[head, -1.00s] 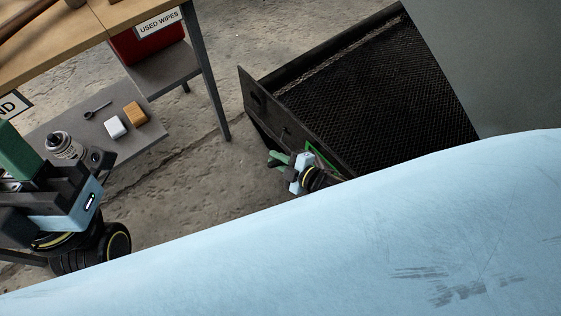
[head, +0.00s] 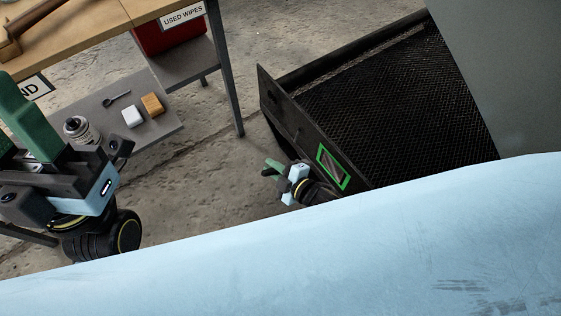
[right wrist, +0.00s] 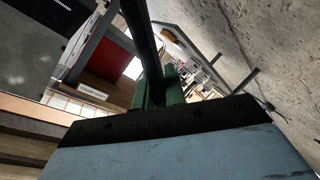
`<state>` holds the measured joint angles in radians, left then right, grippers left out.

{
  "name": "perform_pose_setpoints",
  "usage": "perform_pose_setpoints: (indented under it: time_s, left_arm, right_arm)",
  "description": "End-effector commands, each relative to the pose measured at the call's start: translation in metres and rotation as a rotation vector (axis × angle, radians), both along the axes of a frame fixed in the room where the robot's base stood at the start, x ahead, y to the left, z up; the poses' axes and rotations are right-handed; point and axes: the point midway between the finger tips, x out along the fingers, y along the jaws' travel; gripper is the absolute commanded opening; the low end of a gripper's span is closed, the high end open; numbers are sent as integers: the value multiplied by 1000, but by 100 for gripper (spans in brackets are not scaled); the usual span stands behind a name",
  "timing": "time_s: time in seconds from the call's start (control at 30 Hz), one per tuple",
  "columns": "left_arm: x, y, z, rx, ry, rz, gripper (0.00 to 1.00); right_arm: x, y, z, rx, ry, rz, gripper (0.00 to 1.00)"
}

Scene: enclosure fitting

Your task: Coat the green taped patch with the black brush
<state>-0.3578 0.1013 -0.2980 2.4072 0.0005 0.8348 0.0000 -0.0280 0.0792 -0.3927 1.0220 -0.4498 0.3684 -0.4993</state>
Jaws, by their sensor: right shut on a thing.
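The green taped patch (head: 347,183) is a green tape frame around a dull grey-brown area. It is on the outer side wall of the dark open-topped enclosure. My right gripper (head: 271,168) is just left of the patch, with its green fingers pointing left, away from it. In the right wrist view its green fingers (right wrist: 160,93) are shut on the black brush (right wrist: 145,40), whose dark shaft runs up out of the picture. The bristles are not visible. My left gripper (head: 30,115) is large at the left edge, partly cut off; its finger gap is unclear.
A wooden bench (head: 80,35) is at upper left. Its lower grey shelf (head: 165,128) holds a can (head: 80,130), a white block (head: 132,116), an orange block (head: 152,104) and a small spoon-like tool (head: 117,97). A red bin (head: 165,38) is labelled USED WIPES. Concrete floor lies between.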

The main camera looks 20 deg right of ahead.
Motion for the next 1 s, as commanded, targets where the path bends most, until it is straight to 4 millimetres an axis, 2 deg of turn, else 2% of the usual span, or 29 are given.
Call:
perform_pose_setpoints:
  time_s: [0.47, 0.8, 1.0]
  left_arm:
    - [0, 0, 0, 0, 0, 0, 36]
    - [0, 0, -2, 0, 0, 0, 36]
    - [0, 0, -2, 0, 0, 0, 36]
  right_arm:
    - [-3, 7, 0, -1, 0, 0, 0]
    - [-12, 32, 0, 1, 0, 0, 0]
    - [-12, 33, 0, -1, 0, 0, 0]
